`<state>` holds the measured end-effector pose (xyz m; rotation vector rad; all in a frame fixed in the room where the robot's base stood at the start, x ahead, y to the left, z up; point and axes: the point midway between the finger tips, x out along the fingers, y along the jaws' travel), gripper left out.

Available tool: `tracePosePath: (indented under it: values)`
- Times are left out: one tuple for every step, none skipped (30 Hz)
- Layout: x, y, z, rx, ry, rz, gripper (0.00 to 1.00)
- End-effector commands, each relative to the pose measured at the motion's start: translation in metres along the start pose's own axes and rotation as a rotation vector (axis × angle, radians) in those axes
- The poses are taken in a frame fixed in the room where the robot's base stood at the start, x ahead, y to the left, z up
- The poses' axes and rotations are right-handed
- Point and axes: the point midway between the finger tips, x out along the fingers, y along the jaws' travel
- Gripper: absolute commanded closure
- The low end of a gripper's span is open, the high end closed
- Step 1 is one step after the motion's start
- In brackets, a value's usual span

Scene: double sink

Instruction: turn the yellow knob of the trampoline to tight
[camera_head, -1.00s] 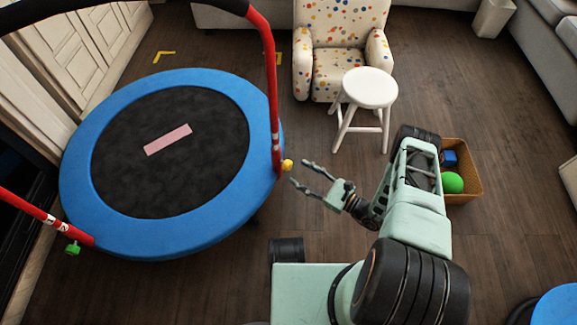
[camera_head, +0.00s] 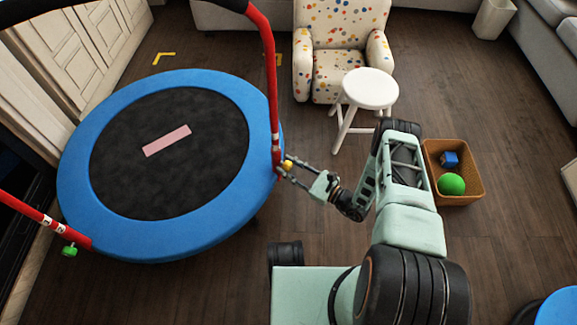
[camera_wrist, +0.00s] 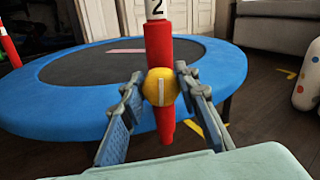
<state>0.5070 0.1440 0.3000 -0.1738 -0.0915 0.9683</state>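The trampoline has a blue rim (camera_head: 80,210) and a dark mat, and stands at the left in the head view. Its yellow knob (camera_head: 287,165) sits low on the red post (camera_head: 271,90) at the rim's right side. In the wrist view the yellow knob (camera_wrist: 160,87) is centred, with a pale upright line on its face. The red post (camera_wrist: 166,50) behind it bears a white label with a "2". My gripper (camera_wrist: 160,98) is open, one finger on each side of the knob; I cannot tell whether either finger touches it. The gripper (camera_head: 284,173) is at the knob in the head view.
A green knob (camera_head: 69,250) is on the other red post at the left. A white stool (camera_head: 370,88) and a spotted armchair (camera_head: 340,40) stand behind. A basket (camera_head: 470,191) with a green ball and blue block is right of my arm.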

Motion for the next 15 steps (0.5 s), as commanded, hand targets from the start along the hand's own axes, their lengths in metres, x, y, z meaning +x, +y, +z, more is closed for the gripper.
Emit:
tracePosePath:
  values:
    - [-0.0002,0.0000,-0.0001,0.000,0.000,0.000,0.87]
    - [-0.0002,0.0000,-0.0001,0.000,0.000,0.000,0.91]
    - [-0.0002,0.0000,-0.0001,0.000,0.000,0.000,0.95]
    - [-0.0002,0.0000,-0.0001,0.000,0.000,0.000,0.96]
    - [-0.0002,0.0000,-0.0001,0.000,0.000,0.000,0.96]
    - [-0.0003,-0.0001,-0.0001,0.002,0.000,0.000,0.96]
    - [-0.0003,-0.0001,-0.0001,0.003,0.000,-0.001,0.96]
    - [-0.0003,-0.0002,-0.0001,0.006,0.000,-0.001,0.96]
    - [-0.0003,-0.0003,0.0000,0.012,0.000,-0.001,0.96]
    - [-0.0002,-0.0004,0.0001,0.017,-0.001,-0.001,0.96]
    - [-0.0002,-0.0005,0.0002,0.025,-0.001,-0.002,0.96]
    - [-0.0003,-0.0006,0.0003,0.036,-0.002,-0.002,0.96]
    - [-0.0004,-0.0008,0.0003,0.046,-0.002,-0.002,0.96]
    - [-0.0007,-0.0012,0.0000,0.059,-0.001,-0.003,0.96]
    - [-0.0007,-0.0015,-0.0001,0.078,-0.001,-0.003,0.96]
